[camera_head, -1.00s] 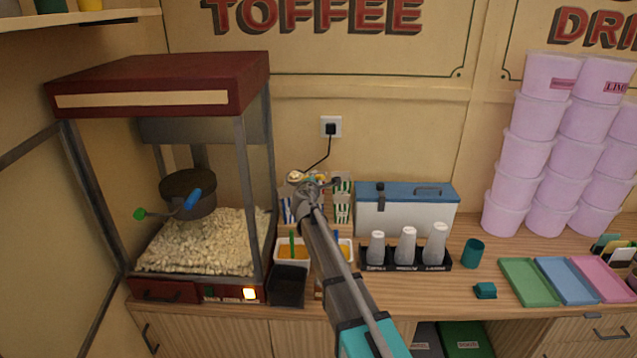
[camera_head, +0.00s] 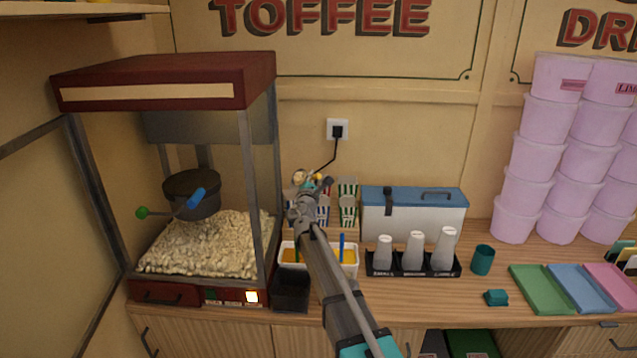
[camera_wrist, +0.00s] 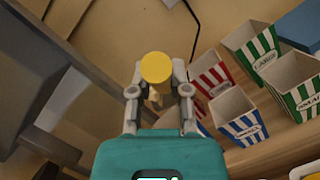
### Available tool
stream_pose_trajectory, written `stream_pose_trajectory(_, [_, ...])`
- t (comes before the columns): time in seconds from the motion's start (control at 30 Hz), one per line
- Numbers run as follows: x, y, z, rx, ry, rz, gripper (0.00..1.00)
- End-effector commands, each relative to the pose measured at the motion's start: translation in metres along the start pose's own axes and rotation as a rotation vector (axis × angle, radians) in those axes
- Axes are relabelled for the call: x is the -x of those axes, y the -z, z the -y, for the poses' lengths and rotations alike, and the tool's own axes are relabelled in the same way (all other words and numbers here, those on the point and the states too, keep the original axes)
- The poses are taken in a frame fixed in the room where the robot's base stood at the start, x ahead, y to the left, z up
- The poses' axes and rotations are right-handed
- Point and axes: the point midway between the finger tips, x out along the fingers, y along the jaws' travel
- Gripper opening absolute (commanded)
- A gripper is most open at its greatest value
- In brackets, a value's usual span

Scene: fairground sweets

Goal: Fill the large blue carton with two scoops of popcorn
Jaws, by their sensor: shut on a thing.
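My gripper (camera_head: 313,186) is in front of the cartons at the back of the counter. In the wrist view my gripper (camera_wrist: 158,92) is shut on a tool with a round yellow handle end (camera_wrist: 157,68), likely the scoop. In the head view a pale, popcorn-like patch (camera_head: 299,177) shows at its tip; the scoop's bowl is hidden in the wrist view. A blue-striped carton (camera_wrist: 243,127) stands open right of the gripper, with another blue one partly hidden beside it. Their sizes are unreadable. Popcorn (camera_head: 200,247) is heaped in the machine at left.
A red-striped carton (camera_wrist: 212,79) and green-striped cartons (camera_wrist: 250,42) stand near the blue ones. The popcorn machine's post (camera_head: 252,190) is left of my gripper. White tubs (camera_head: 350,268), a black bin (camera_head: 291,290), a cup rack (camera_head: 412,264) and a blue-lidded box (camera_head: 414,222) crowd the counter.

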Motion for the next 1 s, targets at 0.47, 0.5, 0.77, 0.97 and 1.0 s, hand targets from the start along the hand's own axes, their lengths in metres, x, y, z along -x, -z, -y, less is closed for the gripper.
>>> stream_pose_trajectory(0.47, [0.013,0.014,-0.008,0.201,-0.136,0.092,0.00])
stream_pose_trajectory(0.5, [0.014,0.015,-0.009,0.218,-0.148,0.100,0.00])
stream_pose_trajectory(0.77, [0.021,0.020,-0.015,0.330,-0.223,0.152,0.00])
stream_pose_trajectory(0.97, [0.024,0.023,-0.019,0.399,-0.269,0.183,0.00])
stream_pose_trajectory(1.0, [0.025,0.023,-0.020,0.409,-0.276,0.187,0.00])
